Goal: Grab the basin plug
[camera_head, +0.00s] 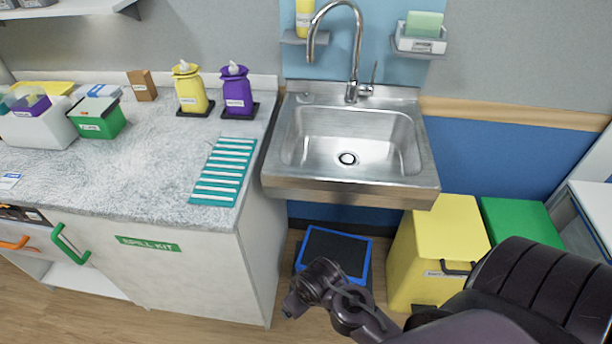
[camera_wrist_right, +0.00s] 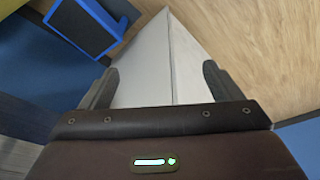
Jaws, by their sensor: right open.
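The steel basin (camera_head: 298,135) is mounted on the wall in the upper middle of the head view. A small round dark-and-light fitting (camera_head: 348,159) sits in its floor; I cannot tell whether it is the basin plug or an open drain. No separate plug is clear to me. My right gripper (camera_head: 292,306) is in front of and below the basin, low over the floor, apart from everything. In the right wrist view its two fingers (camera_wrist_right: 157,85) are spread with nothing between them. My left gripper is not in view.
A curved tap (camera_head: 357,60) rises behind the basin. The counter (camera_head: 150,170) on the left holds yellow and purple bottles (camera_head: 237,90) and a teal ribbed mat (camera_head: 222,172). Below the basin are a blue-edged black step (camera_head: 335,252) and a yellow bin (camera_head: 440,235).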

